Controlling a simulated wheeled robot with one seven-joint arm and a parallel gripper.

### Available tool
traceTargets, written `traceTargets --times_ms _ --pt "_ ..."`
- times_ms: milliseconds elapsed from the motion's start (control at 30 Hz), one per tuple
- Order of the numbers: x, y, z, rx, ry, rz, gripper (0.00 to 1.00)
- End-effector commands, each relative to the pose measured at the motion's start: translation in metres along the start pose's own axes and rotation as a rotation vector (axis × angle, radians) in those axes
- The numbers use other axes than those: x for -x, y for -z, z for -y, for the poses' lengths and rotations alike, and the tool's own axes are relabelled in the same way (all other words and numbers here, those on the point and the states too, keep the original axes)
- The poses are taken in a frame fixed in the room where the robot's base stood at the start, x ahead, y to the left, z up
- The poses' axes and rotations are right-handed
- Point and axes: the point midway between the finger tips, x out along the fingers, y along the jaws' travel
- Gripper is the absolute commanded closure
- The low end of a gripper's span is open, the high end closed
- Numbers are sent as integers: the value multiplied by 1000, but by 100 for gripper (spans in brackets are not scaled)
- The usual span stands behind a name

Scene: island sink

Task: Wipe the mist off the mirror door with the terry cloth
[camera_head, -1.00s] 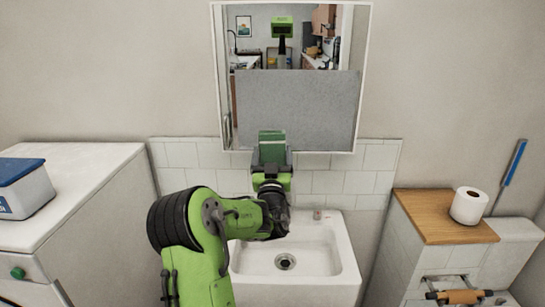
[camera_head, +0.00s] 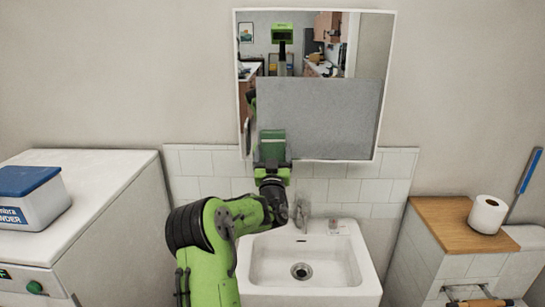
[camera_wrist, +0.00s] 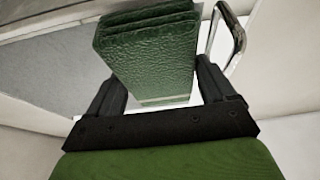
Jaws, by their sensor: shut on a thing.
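The mirror door (camera_head: 370,45) has a white frame and hangs on the wall above the sink. A grey patch of mist (camera_head: 325,115) covers most of its lower part; the top and a strip at the left are clear. My gripper (camera_head: 272,170) is shut on the folded dark green terry cloth (camera_head: 271,143), held upright at the mirror's lower left. The cloth overlaps the mist's lower left corner in the head view; I cannot tell whether it touches the glass. In the wrist view the cloth (camera_wrist: 155,50) sits between the fingers (camera_wrist: 160,92), with the grey mist at left.
The white sink (camera_head: 345,255) with its tap (camera_head: 302,215) is below my gripper. A white cabinet at left bears a blue-lidded box (camera_head: 30,198). A wooden shelf top (camera_head: 440,212) at right holds a paper roll (camera_head: 487,214). The wall beside the mirror is clear.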

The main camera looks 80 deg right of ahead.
Motion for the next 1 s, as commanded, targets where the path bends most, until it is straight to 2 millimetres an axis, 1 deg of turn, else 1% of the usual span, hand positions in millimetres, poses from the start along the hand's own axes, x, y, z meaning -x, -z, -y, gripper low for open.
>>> traceTargets --times_ms 500,1000 --pt "-1 0 0 0 0 -1 41" --pt "-10 -5 0 1 0 0 41"
